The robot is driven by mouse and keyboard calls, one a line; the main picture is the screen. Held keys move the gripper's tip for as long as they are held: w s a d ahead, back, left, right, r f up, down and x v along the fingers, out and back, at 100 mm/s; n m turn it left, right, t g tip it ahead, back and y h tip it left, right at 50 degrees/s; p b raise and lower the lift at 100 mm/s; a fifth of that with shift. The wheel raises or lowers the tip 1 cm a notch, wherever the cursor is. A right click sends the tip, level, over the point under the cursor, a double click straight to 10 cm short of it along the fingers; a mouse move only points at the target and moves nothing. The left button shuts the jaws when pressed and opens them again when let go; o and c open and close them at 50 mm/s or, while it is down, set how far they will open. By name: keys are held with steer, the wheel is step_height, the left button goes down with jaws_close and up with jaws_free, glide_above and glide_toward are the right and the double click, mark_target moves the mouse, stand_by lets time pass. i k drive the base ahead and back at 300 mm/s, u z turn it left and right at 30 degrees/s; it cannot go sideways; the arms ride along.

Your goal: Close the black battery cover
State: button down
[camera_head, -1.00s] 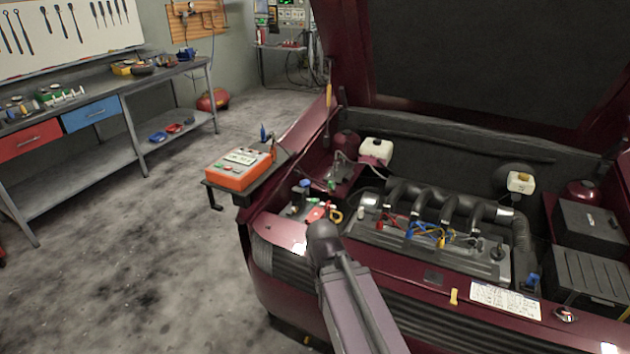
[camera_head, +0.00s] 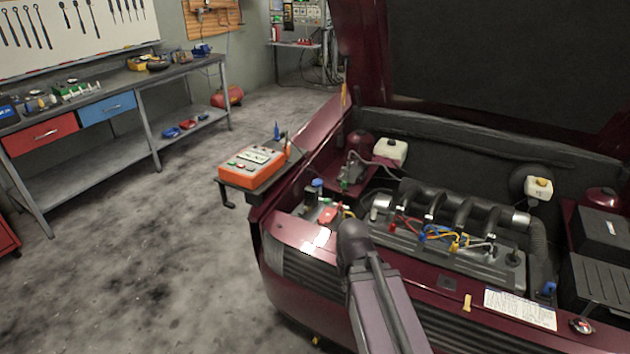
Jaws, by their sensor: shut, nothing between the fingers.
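In the head view, my arm reaches from the bottom edge over the front of the dark red car. Its dark rounded joint covers part of the engine bay's front left, and my gripper is hidden beyond it. A battery area with a red part (camera_head: 328,214) and a blue cap (camera_head: 318,184) shows just left of my arm. I cannot make out a black cover there or tell its angle. At the far right are a black box (camera_head: 603,232) and a ribbed black box (camera_head: 602,283); I cannot tell whether either is the battery cover.
The raised hood (camera_head: 480,60) stands over the bay. The engine (camera_head: 450,225) with coloured wires lies right of my arm. An orange device (camera_head: 250,167) sits on a small stand left of the car. A workbench (camera_head: 90,90) is at the far left; floor between is clear.

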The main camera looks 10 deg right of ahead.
mark_target(310, 193)
steer(key=u, duration=0.05)
steer(key=i, duration=1)
steer(key=z, duration=0.05)
